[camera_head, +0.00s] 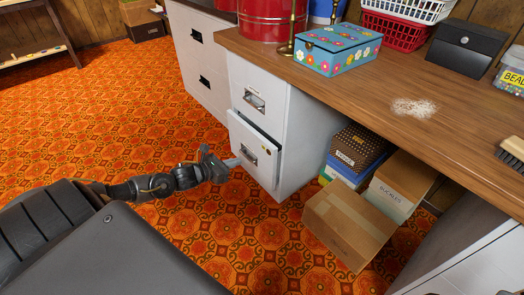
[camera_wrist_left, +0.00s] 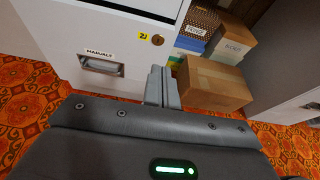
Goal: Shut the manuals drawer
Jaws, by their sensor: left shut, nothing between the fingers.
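The manuals drawer (camera_head: 255,150) is the lower drawer of a light grey filing cabinet (camera_head: 305,130). It stands slightly out from the cabinet, with its top edge showing below the upper drawer. In the left wrist view its white front (camera_wrist_left: 125,38) carries a "MANUALS" label, a recessed metal handle (camera_wrist_left: 100,66), a yellow sticker and a round lock. My left gripper (camera_head: 238,161) is shut and empty, low in front of the drawer. In the left wrist view its fingertips (camera_wrist_left: 160,72) are right of the handle, near the front's right edge. I cannot tell whether they touch it. My right gripper is not in view.
Cardboard boxes (camera_head: 350,228) stand on the floor right of the cabinet, under the wooden worktop (camera_head: 460,110). A flowered box (camera_head: 338,48) and a red tin (camera_head: 272,20) stand above. The orange patterned carpet (camera_head: 110,120) left of the cabinet is clear.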

